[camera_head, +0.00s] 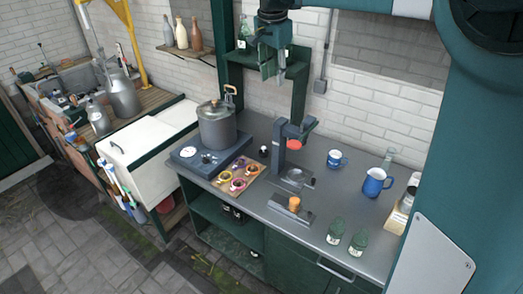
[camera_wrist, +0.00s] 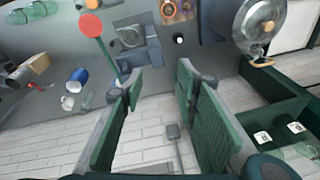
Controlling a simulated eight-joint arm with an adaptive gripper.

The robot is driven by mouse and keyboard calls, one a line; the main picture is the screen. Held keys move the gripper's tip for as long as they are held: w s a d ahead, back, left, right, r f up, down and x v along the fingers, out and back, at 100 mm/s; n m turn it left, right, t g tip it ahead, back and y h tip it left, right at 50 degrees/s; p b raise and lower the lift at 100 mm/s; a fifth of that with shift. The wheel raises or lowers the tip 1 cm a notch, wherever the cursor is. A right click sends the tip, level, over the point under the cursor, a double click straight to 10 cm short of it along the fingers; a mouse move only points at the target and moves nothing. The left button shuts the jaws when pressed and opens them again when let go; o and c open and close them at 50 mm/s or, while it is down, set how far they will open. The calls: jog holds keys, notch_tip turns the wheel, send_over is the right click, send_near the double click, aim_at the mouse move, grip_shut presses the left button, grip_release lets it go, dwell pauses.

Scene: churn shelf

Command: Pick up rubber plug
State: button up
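I cannot tell for sure which thing is the rubber plug. A small dark piece with a pale top (camera_head: 264,151) stands on the grey worktop between the pot and the press; it also shows in the wrist view (camera_wrist: 179,40). An orange cylinder (camera_head: 294,203) stands on a small grey base near the front edge. My gripper (camera_head: 272,70) hangs high above the back of the worktop, in front of the green wall shelf, pointing down. In the wrist view its green fingers (camera_wrist: 160,75) are apart with nothing between them.
A lidded pot (camera_head: 217,125) stands on a dark scale at left, beside a tray of colourful rings (camera_head: 238,178). A press with a red disc (camera_head: 293,144) stands mid-worktop. A mug (camera_head: 336,159), blue jug (camera_head: 376,182) and green bottles (camera_head: 336,231) are at right.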

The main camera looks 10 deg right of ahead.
jog(key=w+f+m+g, duration=0.15)
jog(key=w+f, duration=0.25)
jog(key=w, duration=0.4)
jog(key=w+f+m+g, duration=0.1)
jog(key=w+f+m, duration=0.2)
jog(key=w+f, duration=0.35)
jog(key=m, duration=0.1)
send_over(264, 147)
jog(key=a, duration=0.1)
jog(key=shift+h, duration=0.4)
notch_tip(264, 147, down, 30)
jog(key=shift+a+r, duration=0.15)
jog(key=shift+r, duration=0.1)
jog(key=shift+d+f, duration=0.2)
jog(key=shift+f, duration=1.05)
jog(key=shift+d+f, duration=0.2)
jog(key=shift+f, duration=1.1)
jog(key=shift+d+f, duration=0.2)
jog(key=shift+f, duration=1.1)
